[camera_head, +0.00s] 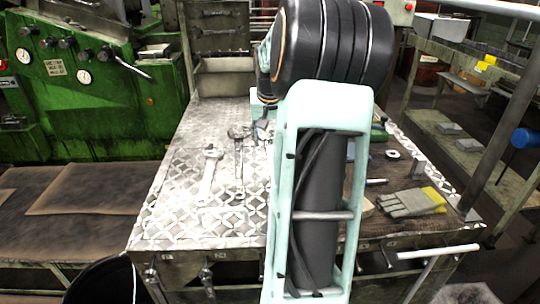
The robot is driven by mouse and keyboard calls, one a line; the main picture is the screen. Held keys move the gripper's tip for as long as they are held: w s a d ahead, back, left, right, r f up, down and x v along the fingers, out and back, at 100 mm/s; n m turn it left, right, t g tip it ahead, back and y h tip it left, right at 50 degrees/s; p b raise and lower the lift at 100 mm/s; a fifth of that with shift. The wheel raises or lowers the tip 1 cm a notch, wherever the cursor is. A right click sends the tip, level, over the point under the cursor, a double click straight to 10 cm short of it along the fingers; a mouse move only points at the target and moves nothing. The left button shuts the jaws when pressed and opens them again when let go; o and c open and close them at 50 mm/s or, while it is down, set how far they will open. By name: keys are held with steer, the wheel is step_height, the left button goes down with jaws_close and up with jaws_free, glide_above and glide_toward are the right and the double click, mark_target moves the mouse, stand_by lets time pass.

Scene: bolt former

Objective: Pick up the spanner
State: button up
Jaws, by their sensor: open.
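Two spanners lie on the patterned metal top of the workbench (170,215). The pale silver spanner (208,178) is on the left, its head toward the back. A darker spanner (239,165) lies to its right, roughly parallel. The picture does not show which one the task names. My gripper (262,132) is just right of the darker spanner's head, partly hidden behind my arm. It is open, and I see nothing held in it. I cannot tell whether it touches the bench.
Gloves with yellow parts (412,203) and small items lie on the right of the bench. A green machine (85,95) stands at the back left. A metal rack (220,40) rises behind the bench. The bench's front left is clear. My arm hides the middle.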

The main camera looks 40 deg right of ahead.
steer(key=shift+d+f, duration=0.2)
steer(key=shift+f, duration=0.45)
steer(key=x, duration=0.4)
steer(key=shift+s+d, duration=0.15)
jaws_close()
steer(key=shift+r, duration=0.1)
